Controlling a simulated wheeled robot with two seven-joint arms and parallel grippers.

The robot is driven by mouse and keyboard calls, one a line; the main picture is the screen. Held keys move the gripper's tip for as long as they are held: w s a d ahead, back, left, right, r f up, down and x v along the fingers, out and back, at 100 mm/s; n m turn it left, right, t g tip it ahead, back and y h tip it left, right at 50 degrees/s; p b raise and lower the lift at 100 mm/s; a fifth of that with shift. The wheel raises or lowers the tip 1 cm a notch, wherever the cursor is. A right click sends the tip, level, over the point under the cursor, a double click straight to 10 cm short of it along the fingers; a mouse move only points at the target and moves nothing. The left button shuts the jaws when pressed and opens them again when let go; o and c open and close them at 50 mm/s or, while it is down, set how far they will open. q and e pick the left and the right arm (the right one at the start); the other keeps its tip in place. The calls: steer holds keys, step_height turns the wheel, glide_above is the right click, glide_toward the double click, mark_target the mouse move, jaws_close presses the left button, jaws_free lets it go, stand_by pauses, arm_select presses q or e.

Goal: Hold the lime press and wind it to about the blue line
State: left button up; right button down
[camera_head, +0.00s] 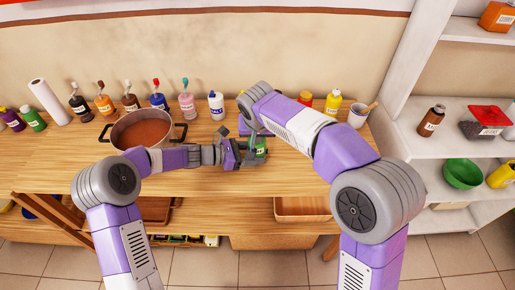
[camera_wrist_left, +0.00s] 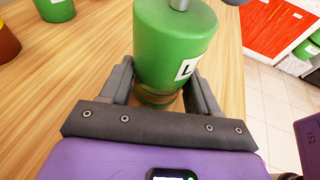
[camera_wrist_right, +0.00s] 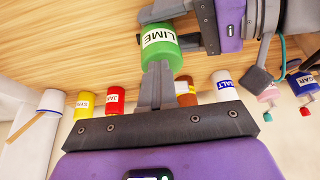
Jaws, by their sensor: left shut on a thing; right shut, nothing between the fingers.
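The lime press is a green cylinder (camera_head: 261,147) with a white LIME label, which reads clearly in the right wrist view (camera_wrist_right: 160,42). In the left wrist view its green body (camera_wrist_left: 175,40) stands above a brown lower part, and a grey rod rises from its top. My left gripper (camera_wrist_left: 157,88) is shut on the lime press around that lower part. My right gripper (camera_wrist_right: 157,80) is shut and empty, its fingertips close to the green body; I cannot tell whether they touch. I can make out no blue line.
A pot with reddish-brown contents (camera_head: 142,130) stands left on the wooden table (camera_head: 210,181). Several bottles line the back, among them a salt bottle (camera_head: 216,106) and a yellow bottle (camera_head: 333,102). A cup with a wooden utensil (camera_head: 358,117) stands at the right. White shelves (camera_head: 450,145) are beyond.

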steer(key=shift+w+a, duration=0.15)
steer(key=shift+a, duration=0.6)
stand_by(1.0)
steer(key=shift+w+a, duration=0.3)
steer(key=shift+a, duration=0.05)
stand_by(0.6)
steer(key=shift+s+d, duration=0.2)
steer(key=shift+s, duration=0.05)
stand_by(0.3)
step_height(320, 180, up, 7)
stand_by(0.8)
stand_by(0.5)
steer(key=shift+x, duration=1.65)
steer(key=shift+a, duration=0.1)
stand_by(1.3)
